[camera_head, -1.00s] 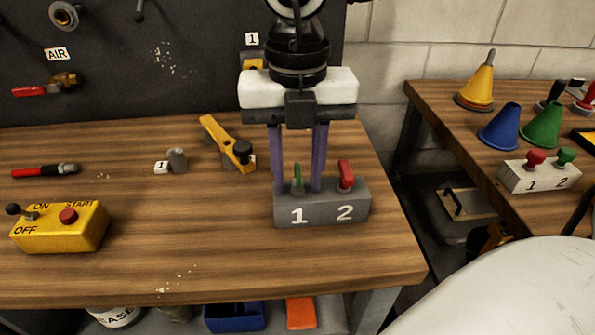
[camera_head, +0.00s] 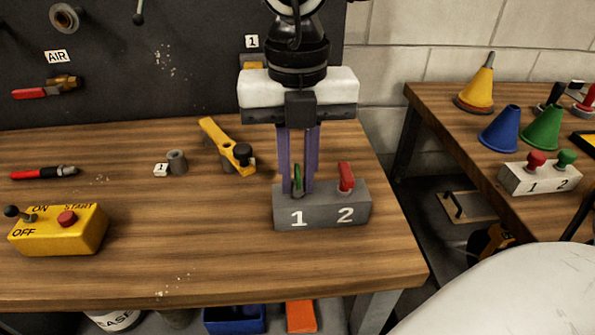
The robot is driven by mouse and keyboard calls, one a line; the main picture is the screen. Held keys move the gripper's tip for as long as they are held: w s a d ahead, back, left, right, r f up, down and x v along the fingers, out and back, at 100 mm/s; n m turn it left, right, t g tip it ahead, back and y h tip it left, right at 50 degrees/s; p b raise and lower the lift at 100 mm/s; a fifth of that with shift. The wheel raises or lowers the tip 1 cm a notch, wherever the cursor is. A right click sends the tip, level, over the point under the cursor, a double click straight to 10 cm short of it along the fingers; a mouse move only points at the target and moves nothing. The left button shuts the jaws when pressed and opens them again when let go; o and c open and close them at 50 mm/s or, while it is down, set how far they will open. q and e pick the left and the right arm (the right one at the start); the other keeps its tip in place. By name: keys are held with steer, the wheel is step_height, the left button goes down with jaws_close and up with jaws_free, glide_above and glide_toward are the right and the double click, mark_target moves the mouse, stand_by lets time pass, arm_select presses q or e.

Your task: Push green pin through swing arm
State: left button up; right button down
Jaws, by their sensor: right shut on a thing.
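The green pin (camera_head: 298,181) stands upright at position 1 of the grey block (camera_head: 322,213) on the bench. My right gripper (camera_head: 298,186) reaches down from above, and its purple fingers are shut on the green pin. A red pin (camera_head: 346,177) stands at position 2 of the same block, to the right of the fingers. The yellow swing arm (camera_head: 228,148) lies left of the block, with a dark knob at its near end. My left gripper is not in view.
A small grey cylinder with a tag 1 (camera_head: 177,162), a red-black tool (camera_head: 44,172) and a yellow switch box (camera_head: 60,229) stand on the bench. A second bench at right holds cones (camera_head: 500,128) and a button box (camera_head: 539,178). The front of the bench is clear.

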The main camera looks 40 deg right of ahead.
steer(key=shift+r, duration=0.45)
steer(key=shift+r+p, duration=1.7)
steer(key=shift+r, duration=1.45)
steer(key=shift+f, duration=0.1)
step_height(320, 180, down, 6)
steer(key=b, duration=0.3)
